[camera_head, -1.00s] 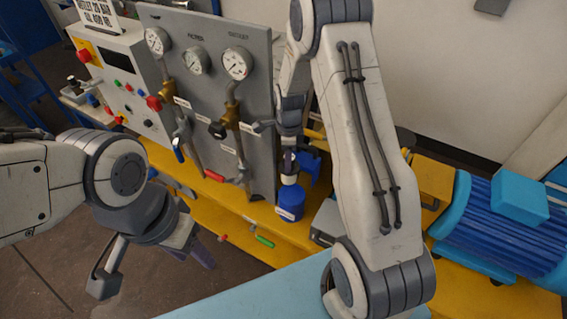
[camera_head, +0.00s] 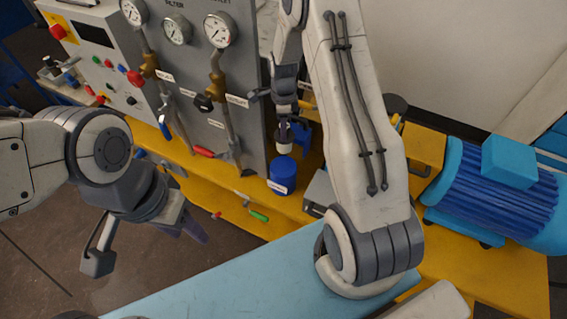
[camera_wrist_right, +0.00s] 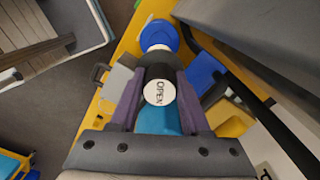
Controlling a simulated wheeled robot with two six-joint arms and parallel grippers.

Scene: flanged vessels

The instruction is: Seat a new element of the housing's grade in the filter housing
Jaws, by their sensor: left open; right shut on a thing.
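My right gripper (camera_head: 284,130) is shut on a filter element (camera_head: 284,147), whose white part shows just below the fingers. In the right wrist view the element (camera_wrist_right: 160,92) is between the purple fingers, with a dark section and a white end disc marked OPEN. The blue filter housing (camera_head: 283,177) stands upright on the yellow deck, directly below the element. It also shows beyond the element in the right wrist view (camera_wrist_right: 158,34). I cannot tell whether the element touches the housing or is inside it. My left gripper (camera_head: 194,230) is open and empty, low at the left.
A grey panel (camera_head: 190,75) with several gauges and valves stands left of the housing. A control box (camera_head: 100,60) is further left. A blue motor (camera_head: 490,195) sits on the yellow deck (camera_head: 230,200) at right. A green-handled valve (camera_head: 258,215) is in front of the housing.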

